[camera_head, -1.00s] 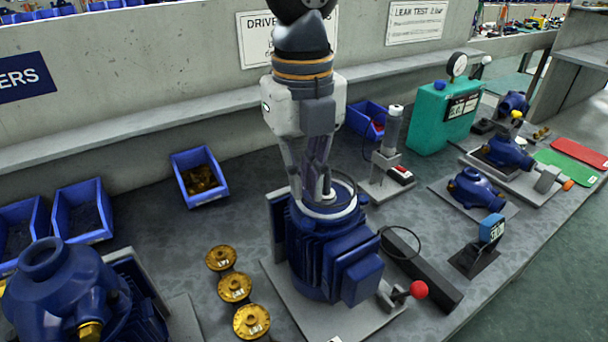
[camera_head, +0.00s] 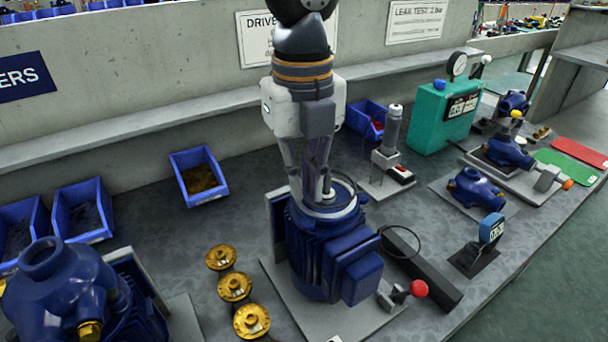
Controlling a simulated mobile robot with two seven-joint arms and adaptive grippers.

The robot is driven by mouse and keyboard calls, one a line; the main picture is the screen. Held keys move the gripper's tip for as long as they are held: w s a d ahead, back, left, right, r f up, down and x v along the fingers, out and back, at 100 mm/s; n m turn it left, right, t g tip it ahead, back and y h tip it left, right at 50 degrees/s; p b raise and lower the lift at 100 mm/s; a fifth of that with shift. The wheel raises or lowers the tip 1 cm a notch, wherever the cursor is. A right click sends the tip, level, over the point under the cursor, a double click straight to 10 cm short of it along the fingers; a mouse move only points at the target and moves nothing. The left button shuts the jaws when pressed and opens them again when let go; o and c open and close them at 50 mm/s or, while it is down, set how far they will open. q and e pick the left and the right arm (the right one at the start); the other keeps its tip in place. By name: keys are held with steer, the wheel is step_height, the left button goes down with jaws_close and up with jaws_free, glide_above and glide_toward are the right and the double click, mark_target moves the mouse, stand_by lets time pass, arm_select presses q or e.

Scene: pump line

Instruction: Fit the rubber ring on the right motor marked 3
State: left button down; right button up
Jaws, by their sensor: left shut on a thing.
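A blue finned motor (camera_head: 325,250) stands upright on a grey plate, with a pale round flange and a shaft on top. My left gripper (camera_head: 322,195) points straight down over this flange, its fingers closed around the shaft area. It is shut on the thin dark rubber ring (camera_head: 350,181), of which only an arc shows behind and right of the fingers. The fingers hide most of the ring, so I cannot tell whether it lies flat on the flange. No number 3 is legible on the motor. My right gripper is not in view.
A red-knobbed clamp (camera_head: 418,289) and a dark bar (camera_head: 425,268) are right of the motor. Several brass parts (camera_head: 235,287) stand to its left. A large blue pump housing (camera_head: 60,290) fills the lower left. Blue bins (camera_head: 198,176) line the wall.

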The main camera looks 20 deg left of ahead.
arm_select(q)
steer(key=shift+f, duration=0.45)
stand_by(0.5)
steer(key=c, duration=1.7)
jaws_free()
steer(key=shift+r, duration=4.5)
